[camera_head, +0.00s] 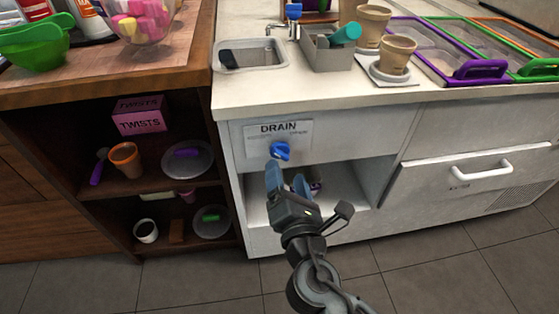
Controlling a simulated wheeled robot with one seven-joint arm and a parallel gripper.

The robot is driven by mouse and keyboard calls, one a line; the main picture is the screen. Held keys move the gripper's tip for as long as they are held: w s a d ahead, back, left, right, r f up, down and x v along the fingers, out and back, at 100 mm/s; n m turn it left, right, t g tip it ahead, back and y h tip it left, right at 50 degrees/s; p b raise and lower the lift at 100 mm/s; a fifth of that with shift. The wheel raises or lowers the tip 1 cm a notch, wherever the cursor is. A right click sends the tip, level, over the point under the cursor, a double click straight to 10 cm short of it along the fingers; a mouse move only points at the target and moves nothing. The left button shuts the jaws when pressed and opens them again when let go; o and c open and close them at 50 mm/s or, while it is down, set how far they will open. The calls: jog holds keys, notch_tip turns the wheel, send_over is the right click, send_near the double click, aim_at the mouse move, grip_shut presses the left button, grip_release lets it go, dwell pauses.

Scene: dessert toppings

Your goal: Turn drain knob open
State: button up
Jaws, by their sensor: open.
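The blue drain knob (280,151) sits on the white cabinet front, below a panel labelled DRAIN (278,132). My gripper (287,180) points up toward the cabinet. Its two blue-grey fingers are spread apart, with nothing seen between them. The fingertips appear just below the knob in the picture. I cannot tell whether they touch it or how far in front of it they are.
A small sink (250,55) with a tap is set in the counter above the panel. An open cabinet compartment (345,190) lies behind my gripper. Dark shelves (165,185) with cups and lids stand at left. A drawer with a white handle (482,171) is at right.

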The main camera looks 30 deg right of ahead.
aim_at(282, 157)
jog(key=x, duration=0.6)
jog(key=shift+w+d, duration=0.15)
jog(key=shift+w, duration=0.2)
jog(key=c, duration=1.1)
